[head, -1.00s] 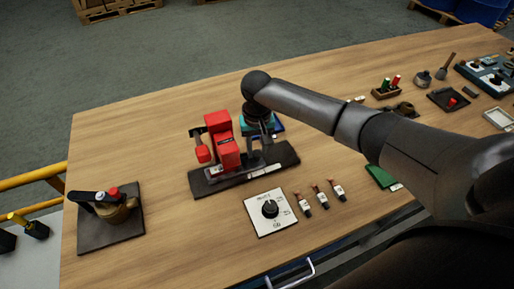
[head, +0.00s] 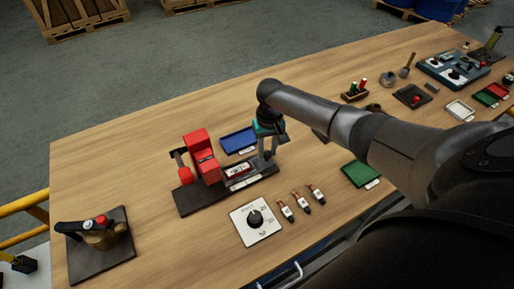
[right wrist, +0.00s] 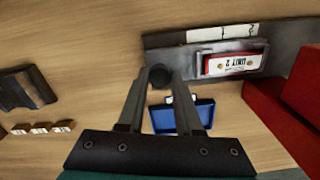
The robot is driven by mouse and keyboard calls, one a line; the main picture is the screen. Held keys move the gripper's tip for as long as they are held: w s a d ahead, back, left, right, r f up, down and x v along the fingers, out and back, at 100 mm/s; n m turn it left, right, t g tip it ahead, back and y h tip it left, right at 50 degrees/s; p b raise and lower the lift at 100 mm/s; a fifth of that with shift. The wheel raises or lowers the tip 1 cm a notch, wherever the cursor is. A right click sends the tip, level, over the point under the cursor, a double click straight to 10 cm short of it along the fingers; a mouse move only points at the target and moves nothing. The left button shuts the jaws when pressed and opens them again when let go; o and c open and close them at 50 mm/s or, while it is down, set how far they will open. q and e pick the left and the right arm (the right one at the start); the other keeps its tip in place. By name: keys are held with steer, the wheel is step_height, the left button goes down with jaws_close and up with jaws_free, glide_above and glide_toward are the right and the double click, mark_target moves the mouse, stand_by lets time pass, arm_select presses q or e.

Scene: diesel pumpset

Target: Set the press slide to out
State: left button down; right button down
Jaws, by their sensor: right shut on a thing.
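The red press (head: 201,155) stands on a dark base (head: 192,200) at the middle left of the table. Its slide, with a red part labelled "UNIT 2" (head: 237,170), lies out to the right of the red body; the part also shows in the right wrist view (right wrist: 233,65). My right gripper (head: 268,157) is at the right end of the slide. In the right wrist view its fingers (right wrist: 158,80) are shut on a dark round knob (right wrist: 159,75). My left gripper is not in view.
A blue tray (head: 239,140) lies behind the press. A dial on a white plate (head: 240,228) and three small labelled items (head: 301,203) lie in front. A green tray (head: 360,172) is to the right. A lever device (head: 100,233) stands at the far left.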

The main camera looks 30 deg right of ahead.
steer(key=shift+d+r, duration=0.1)
steer(key=shift+d, duration=0.15)
steer(key=c, duration=0.6)
jaws_free()
steer(key=shift+r, duration=0.45)
step_height(320, 180, up, 14)
steer(key=shift+r+p, duration=0.15)
steer(key=shift+p, duration=0.85)
